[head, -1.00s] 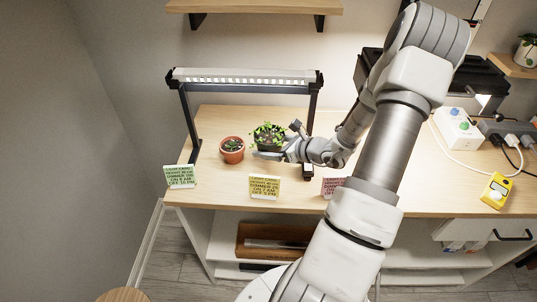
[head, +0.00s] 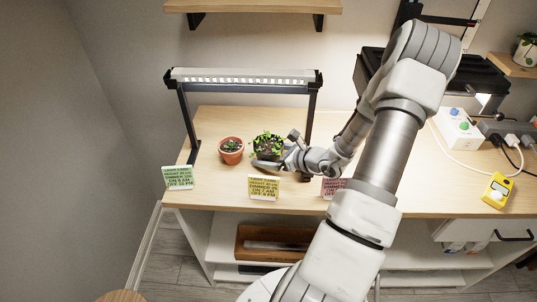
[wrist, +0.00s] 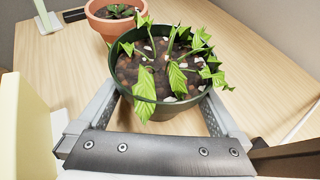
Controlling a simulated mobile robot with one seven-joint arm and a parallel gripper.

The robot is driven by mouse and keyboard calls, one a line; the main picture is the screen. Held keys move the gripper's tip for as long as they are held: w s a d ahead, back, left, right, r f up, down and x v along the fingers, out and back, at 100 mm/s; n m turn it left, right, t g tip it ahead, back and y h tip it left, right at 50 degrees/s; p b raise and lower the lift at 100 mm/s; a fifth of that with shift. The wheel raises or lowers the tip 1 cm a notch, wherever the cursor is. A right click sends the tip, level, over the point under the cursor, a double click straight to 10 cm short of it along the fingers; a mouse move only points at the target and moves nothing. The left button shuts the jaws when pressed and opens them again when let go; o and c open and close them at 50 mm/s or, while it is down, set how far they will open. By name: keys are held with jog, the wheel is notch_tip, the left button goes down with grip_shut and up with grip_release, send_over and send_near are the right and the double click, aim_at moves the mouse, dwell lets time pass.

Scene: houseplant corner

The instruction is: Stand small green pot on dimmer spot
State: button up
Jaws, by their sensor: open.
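The small dark green pot (head: 266,154) holds a leafy plant and stands upright on the wooden table under the lamp bar, right of a terracotta pot. In the wrist view the green pot (wrist: 165,108) sits between the two fingers of my gripper (wrist: 158,112), which is open around its near side. In the head view my gripper (head: 270,165) reaches the pot from the right, low at its front. The pot's base is hidden. A yellow card (head: 263,187) with "dimmer" lettering stands in front of the pot.
The terracotta pot (head: 231,150) stands close at left, behind the green pot in the wrist view. A green card (head: 177,177) and a pink card (head: 333,187) stand along the front edge. The grow lamp (head: 245,76) spans overhead on dark posts. Bare table lies left of the terracotta pot.

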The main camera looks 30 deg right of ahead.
jog(key=p+v, duration=0.1)
jog(key=v, duration=1.1)
jog(key=shift+r, duration=0.15)
